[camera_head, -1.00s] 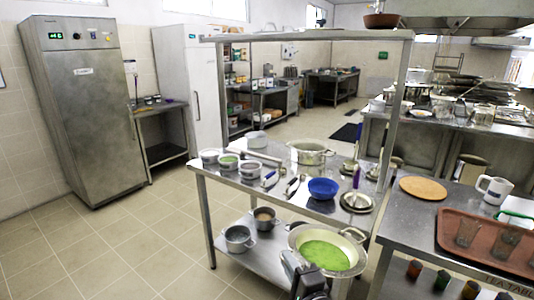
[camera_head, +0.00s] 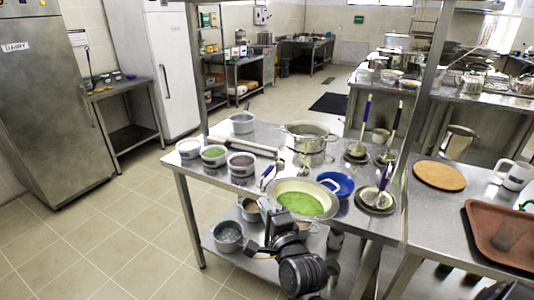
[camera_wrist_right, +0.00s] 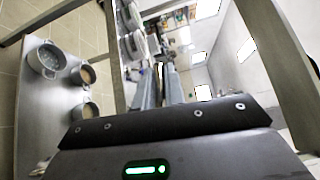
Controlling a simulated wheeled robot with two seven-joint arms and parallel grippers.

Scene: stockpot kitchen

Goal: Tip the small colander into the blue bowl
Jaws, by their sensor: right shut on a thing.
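The small colander (camera_head: 270,207) is a pale, wide bowl with green contents (camera_head: 300,204). It looks about level in the head view, at the front edge of the steel table. My right gripper (camera_head: 274,222) is shut on its near left side; the exact grip is hard to make out. The blue bowl (camera_head: 338,183) stands on the table just behind and right of the colander, which partly hides it. In the wrist view the right gripper's fingers (camera_wrist_right: 160,88) show, but I cannot make out the colander there. My left gripper is not in view.
A large pot (camera_head: 308,145) stands behind the colander. Ladles on round stands (camera_head: 376,200) are right of the blue bowl. Several small containers (camera_head: 214,154) line the table's left. Pots (camera_head: 228,236) sit on the lower shelf. A post (camera_head: 418,130) rises at the right.

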